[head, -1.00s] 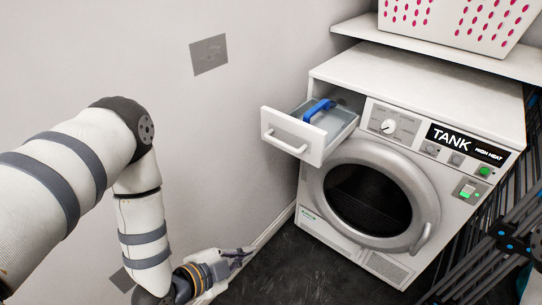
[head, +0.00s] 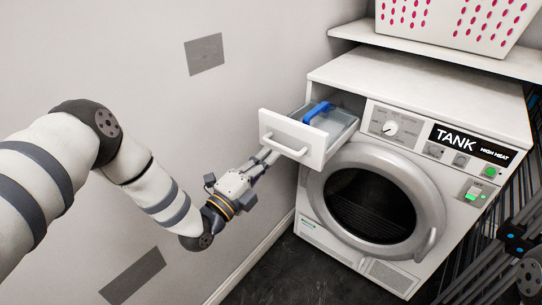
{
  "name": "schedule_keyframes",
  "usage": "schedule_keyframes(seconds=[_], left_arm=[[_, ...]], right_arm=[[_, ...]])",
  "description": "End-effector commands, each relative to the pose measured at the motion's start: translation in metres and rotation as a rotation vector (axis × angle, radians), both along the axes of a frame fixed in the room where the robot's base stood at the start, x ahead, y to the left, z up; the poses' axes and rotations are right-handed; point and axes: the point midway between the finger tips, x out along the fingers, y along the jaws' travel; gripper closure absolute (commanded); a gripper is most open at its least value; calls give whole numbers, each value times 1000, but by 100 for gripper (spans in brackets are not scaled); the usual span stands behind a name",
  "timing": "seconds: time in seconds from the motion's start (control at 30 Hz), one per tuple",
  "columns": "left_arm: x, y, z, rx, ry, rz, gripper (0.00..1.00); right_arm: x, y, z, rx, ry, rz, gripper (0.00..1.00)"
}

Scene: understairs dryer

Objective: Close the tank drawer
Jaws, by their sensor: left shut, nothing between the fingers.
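The tank drawer (head: 294,140) is pulled out of the upper left of the white dryer (head: 400,180). It has a white front with a bar handle, and a blue handle (head: 318,110) shows on the tank inside. My left gripper (head: 268,155) is shut and empty, just in front of and below the left part of the drawer front. Its fingertips are close to the drawer handle; I cannot tell whether they touch. My right gripper is not in view.
The dryer's round door (head: 376,205) is shut below and right of the drawer. A grey wall (head: 250,60) stands close on the left. A shelf (head: 440,50) with a white and pink basket (head: 455,20) hangs above. Dark floor (head: 275,270) is clear in front.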

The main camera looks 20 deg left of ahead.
Motion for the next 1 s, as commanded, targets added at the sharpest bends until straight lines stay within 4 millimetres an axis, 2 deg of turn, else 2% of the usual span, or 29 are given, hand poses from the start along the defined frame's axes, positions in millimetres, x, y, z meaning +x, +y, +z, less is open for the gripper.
schedule_keyframes(seconds=[0.17, 0.67, 0.87, 1.0], left_arm=[[13, -5, 2, 0, 1, 0, 100], [20, -8, 2, 1, 1, -1, 100], [47, -19, -3, 1, 2, -3, 100], [80, -31, -6, 1, 2, -3, 100]], right_arm=[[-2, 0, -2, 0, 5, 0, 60], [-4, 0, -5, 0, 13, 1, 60], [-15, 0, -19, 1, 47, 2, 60], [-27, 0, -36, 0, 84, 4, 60]])
